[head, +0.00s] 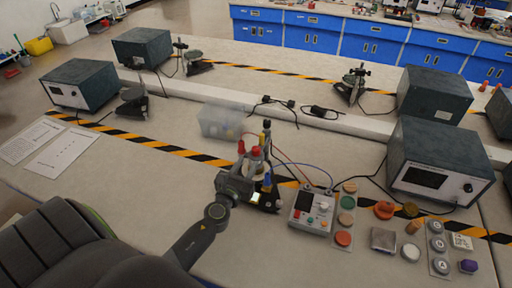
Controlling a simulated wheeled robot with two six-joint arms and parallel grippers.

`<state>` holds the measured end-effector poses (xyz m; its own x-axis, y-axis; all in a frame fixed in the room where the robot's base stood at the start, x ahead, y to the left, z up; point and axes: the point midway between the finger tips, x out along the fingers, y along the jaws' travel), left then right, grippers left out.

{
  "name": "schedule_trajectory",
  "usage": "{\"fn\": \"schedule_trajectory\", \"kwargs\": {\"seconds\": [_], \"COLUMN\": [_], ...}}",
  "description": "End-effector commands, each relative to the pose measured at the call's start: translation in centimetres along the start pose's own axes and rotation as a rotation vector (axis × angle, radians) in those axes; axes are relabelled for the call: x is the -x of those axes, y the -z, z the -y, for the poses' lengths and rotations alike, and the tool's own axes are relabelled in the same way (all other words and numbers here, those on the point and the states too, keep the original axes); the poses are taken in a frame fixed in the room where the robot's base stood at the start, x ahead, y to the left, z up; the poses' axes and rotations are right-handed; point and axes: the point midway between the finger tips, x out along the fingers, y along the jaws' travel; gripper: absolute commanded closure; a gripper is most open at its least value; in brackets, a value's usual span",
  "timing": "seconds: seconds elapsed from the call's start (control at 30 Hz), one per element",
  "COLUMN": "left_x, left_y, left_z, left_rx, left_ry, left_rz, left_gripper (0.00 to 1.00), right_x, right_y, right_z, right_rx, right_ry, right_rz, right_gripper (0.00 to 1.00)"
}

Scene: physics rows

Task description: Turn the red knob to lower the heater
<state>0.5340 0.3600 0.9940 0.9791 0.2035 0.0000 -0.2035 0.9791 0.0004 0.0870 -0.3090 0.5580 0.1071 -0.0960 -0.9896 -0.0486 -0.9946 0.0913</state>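A small upright apparatus (257,168) with wires stands near the middle of the table. A red knob-like cap (256,151) sits at its top, and a red post (241,147) and a black post stand beside it. I cannot tell for sure which red part is the task's knob. A heater is not clearly made out. My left gripper (268,196) is low at the front of the apparatus, close to its base. Its fingers blend into the dark parts there, so contact and opening are unclear. My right gripper is not in view.
A control box (313,210) with a dark screen stands just right of my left gripper. Several coloured discs and small blocks lie farther right, before a dark instrument (436,164). A clear plastic box (220,121) stands behind left. The table left of the apparatus is mostly clear.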

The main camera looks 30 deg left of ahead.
Motion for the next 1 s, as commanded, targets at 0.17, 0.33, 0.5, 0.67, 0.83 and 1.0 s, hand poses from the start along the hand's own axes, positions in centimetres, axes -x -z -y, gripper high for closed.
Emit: {"fn": "schedule_trajectory", "kwargs": {"seconds": [0.17, 0.33, 0.5, 0.67, 0.83, 1.0], "left_x": [-3.7, -6.5, -8.2, -8.7, -8.7, -8.7], "left_y": [-0.1, 0.0, 0.0, 0.1, 0.0, 0.0], "left_z": [0.0, 0.0, 0.0, 0.0, 0.0, 0.0], "left_rx": [-0.002, -0.001, 0.000, 0.000, 0.001, 0.001], "left_ry": [0.001, 0.000, 0.000, 0.000, 0.000, 0.000], "left_rz": [0.002, 0.001, 0.001, -0.001, 0.000, 0.000], "left_gripper": [0.65, 0.65, 0.65, 0.65, 0.65, 0.79], "right_x": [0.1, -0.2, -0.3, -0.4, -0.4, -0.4], "right_y": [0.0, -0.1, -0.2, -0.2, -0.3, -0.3], "right_z": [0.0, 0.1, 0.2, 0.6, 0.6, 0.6], "right_rx": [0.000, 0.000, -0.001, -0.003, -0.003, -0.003], "right_ry": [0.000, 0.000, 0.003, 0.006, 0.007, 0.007], "right_rz": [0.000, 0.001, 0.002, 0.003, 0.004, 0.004], "right_gripper": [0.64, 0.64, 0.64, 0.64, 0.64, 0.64]}}
